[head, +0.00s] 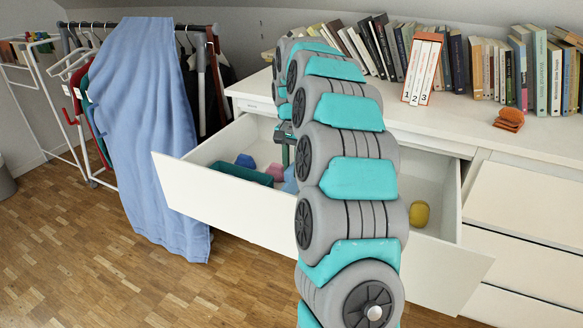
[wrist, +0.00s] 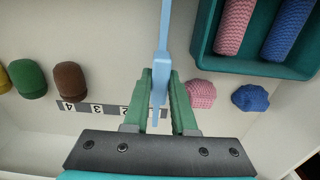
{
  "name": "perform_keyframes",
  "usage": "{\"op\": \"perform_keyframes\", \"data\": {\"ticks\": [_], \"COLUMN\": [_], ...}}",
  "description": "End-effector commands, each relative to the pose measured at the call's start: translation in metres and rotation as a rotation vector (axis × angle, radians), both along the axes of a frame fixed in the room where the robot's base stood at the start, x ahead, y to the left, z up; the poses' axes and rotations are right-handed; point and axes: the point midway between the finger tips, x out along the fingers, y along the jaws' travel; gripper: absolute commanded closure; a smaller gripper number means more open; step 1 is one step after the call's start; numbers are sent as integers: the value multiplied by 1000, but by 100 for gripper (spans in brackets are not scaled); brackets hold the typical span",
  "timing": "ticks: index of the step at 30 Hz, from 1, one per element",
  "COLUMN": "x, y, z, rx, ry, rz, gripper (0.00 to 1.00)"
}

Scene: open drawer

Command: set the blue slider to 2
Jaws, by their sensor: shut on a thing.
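The blue slider (wrist: 160,75) is a long light-blue bar in the wrist view, running from the top edge down between the green fingers. My gripper (wrist: 159,95) is shut on its lower end. A grey-and-white number strip (wrist: 83,107) lies on the drawer floor, with 4, 3 and 2 readable from left to right. The slider crosses to the right of the 2; the strip's right end is hidden by the fingers and bar. In the head view a light-blue piece (head: 291,185) shows beside my arm, inside the open drawer, and my gripper is mostly hidden.
A teal tray (wrist: 261,66) with pink and blue rolls is at the upper right. Pink (wrist: 200,94) and blue (wrist: 250,98) lumps lie below it. Green (wrist: 29,79) and brown (wrist: 70,82) lumps lie left. The white drawer front (head: 230,210) stands open; books line the top.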

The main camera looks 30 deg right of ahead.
Motion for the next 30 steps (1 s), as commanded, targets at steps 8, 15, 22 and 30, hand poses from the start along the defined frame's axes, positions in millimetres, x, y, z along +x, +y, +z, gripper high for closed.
{"op": "perform_keyframes", "data": {"ticks": [8,15,22,30], "x": [-31,-55,-55,-54], "y": [-25,-43,-43,-43], "z": [-1,0,0,0], "rx": [-1,-1,-1,-1], "ry": [-3,1,1,1], "rz": [-4,-1,0,0], "gripper": [100,100,100,45]}}
